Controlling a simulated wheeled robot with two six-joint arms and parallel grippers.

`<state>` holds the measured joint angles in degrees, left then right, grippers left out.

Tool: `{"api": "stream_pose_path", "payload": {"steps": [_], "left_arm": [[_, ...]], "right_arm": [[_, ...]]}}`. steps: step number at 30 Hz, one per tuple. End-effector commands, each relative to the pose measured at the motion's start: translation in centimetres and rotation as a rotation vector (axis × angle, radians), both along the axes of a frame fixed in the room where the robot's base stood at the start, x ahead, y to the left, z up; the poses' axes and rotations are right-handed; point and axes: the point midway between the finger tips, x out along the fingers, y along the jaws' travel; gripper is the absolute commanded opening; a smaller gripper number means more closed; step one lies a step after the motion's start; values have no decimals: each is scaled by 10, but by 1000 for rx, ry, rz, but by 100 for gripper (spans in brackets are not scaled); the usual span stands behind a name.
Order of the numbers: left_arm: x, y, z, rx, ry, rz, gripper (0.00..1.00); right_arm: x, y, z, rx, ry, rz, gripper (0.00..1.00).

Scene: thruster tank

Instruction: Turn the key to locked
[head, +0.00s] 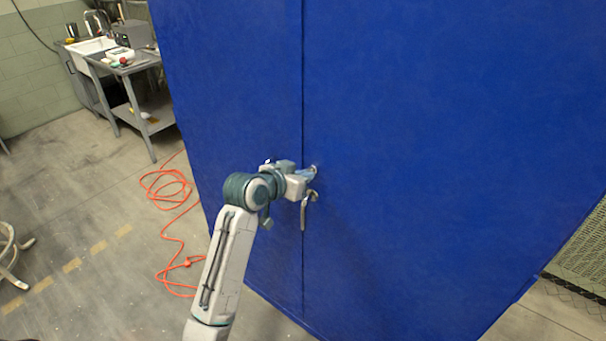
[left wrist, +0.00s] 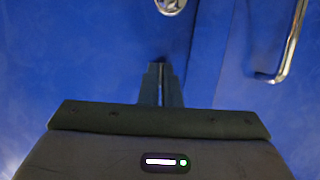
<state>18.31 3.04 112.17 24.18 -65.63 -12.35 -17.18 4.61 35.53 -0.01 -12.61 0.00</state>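The round metal lock (head: 316,168) is on the blue cabinet door, just above the door handle (head: 307,203). In the left wrist view the lock (left wrist: 171,5) is cut off by the top edge, and I cannot make out the key or its angle. My left gripper (head: 309,173) is right in front of the door by the lock. In the left wrist view its fingers (left wrist: 161,68) are together with nothing visible between them, and their tips appear apart from the lock. The bent metal handle (left wrist: 290,45) shows at the right there. My right gripper is not in view.
The blue cabinet (head: 430,120) fills the middle and right, with a vertical door seam left of the lock. An orange hose (head: 172,238) lies on the floor at left. A grey metal table (head: 135,67) and a sink (head: 92,46) stand at the back left.

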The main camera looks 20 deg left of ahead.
Motion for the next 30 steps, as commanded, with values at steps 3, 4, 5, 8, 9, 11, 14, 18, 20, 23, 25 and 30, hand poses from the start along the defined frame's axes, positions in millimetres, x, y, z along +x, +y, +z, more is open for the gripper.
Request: {"api": "stream_pose_path", "payload": {"steps": [3, 4, 5, 8, 9, 11, 14, 18, 20, 23, 25, 30], "left_arm": [[0, -1, 0, 36, -13, -1, 0], [0, -1, 0, 46, -16, -1, 0], [0, -1, -1, 53, -18, -1, 0], [0, -1, -1, 69, -24, 0, 0], [0, -1, -1, 74, -26, 0, 0], [-1, -1, -1, 78, -27, -1, 0], [0, -1, -1, 81, -29, -1, 0], [0, -1, -1, 80, -28, -1, 0], [-1, -1, -1, 80, -28, -1, 0], [0, -1, -1, 80, -28, -1, 7], [0, -1, -1, 80, -28, -1, 21], [0, -1, -1, 79, -29, 0, 25]], "right_arm": [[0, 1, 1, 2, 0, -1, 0], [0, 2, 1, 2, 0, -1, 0], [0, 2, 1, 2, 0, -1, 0], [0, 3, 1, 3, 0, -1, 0], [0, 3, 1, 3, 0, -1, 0], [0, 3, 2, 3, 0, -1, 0], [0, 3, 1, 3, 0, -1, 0], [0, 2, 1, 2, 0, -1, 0], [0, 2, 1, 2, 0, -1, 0], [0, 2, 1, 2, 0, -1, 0], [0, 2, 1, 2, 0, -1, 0], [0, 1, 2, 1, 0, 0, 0]]}}
